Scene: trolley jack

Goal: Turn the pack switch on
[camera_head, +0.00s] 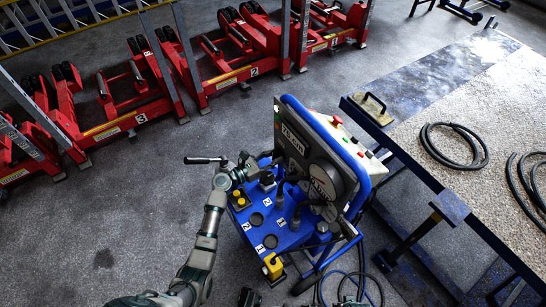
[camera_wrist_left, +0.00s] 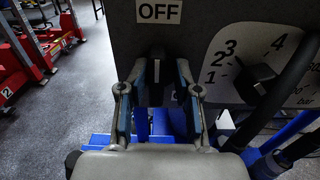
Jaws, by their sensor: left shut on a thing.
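The blue trolley unit (camera_head: 292,228) stands in the middle of the head view with a tilted dark panel (camera_head: 300,140). In the left wrist view a white OFF label (camera_wrist_left: 160,11) sits on the dark panel. The black pack switch (camera_wrist_left: 156,72) is below the label, upright between my fingers. My left gripper (camera_head: 250,168) is at the panel's left side; in the left wrist view its two fingers (camera_wrist_left: 157,88) are shut on the switch from both sides. In the head view the switch is hidden behind the gripper. My right gripper is not clearly seen.
A black selector knob (camera_wrist_left: 258,80) on a white numbered dial is right of the switch. A black lever (camera_head: 205,160) sticks out left of the trolley. Red jacks (camera_head: 235,70) line the back. A bench (camera_head: 480,130) with black hoses is at the right. Floor at left is clear.

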